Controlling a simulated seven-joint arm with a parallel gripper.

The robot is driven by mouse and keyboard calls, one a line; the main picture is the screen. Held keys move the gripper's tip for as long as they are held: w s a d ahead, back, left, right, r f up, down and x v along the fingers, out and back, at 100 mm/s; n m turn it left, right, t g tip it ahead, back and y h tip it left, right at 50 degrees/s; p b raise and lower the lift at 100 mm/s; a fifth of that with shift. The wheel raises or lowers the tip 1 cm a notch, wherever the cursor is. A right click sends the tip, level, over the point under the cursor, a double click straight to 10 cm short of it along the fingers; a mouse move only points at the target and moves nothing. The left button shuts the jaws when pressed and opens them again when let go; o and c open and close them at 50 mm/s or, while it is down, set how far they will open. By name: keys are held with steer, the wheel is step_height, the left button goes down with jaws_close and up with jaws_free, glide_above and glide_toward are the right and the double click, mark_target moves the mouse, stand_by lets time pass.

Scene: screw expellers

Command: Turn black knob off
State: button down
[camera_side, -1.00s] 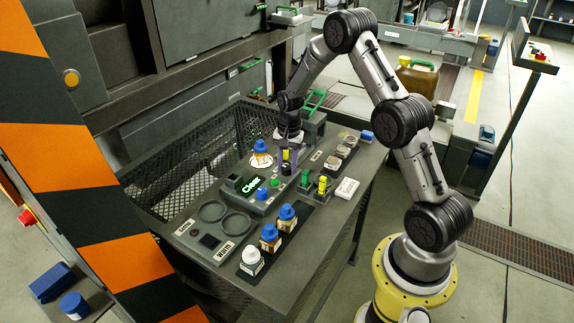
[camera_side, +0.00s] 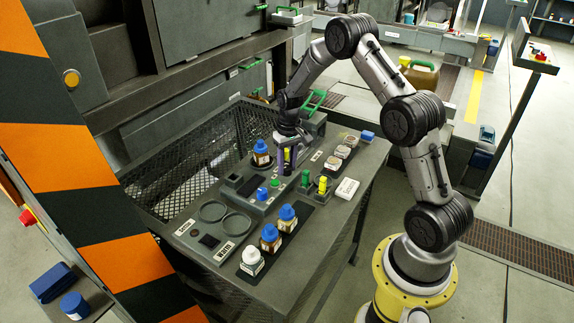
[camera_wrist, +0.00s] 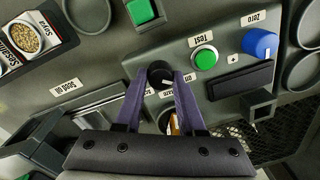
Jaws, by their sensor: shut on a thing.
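The black knob (camera_wrist: 160,74) sits on the grey control panel between my purple fingertips in the wrist view. A pale mark shows on its near side, and an "on" label is just right of it. My gripper (camera_wrist: 160,78) is shut on the knob, one finger on each side. In the side view my gripper (camera_side: 286,168) reaches down to the panel and mostly hides the knob. The panel's display (camera_wrist: 240,82) is dark; it also looks dark in the side view (camera_side: 250,186).
A green Test button (camera_wrist: 204,58) and a blue Zero knob (camera_wrist: 260,43) lie right of the knob. More bottles (camera_side: 270,237) stand in front. Yellow and green pieces (camera_side: 322,185) stand close right of my gripper.

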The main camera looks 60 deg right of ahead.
mark_target(288, 166)
steer(key=shift+r+n, duration=0.1)
steer(key=shift+n, duration=0.5)
steer(key=shift+w, duration=0.1)
steer(key=c, duration=0.5)
jaws_free()
step_height(288, 166, up, 14)
steer(key=shift+d, duration=0.3)
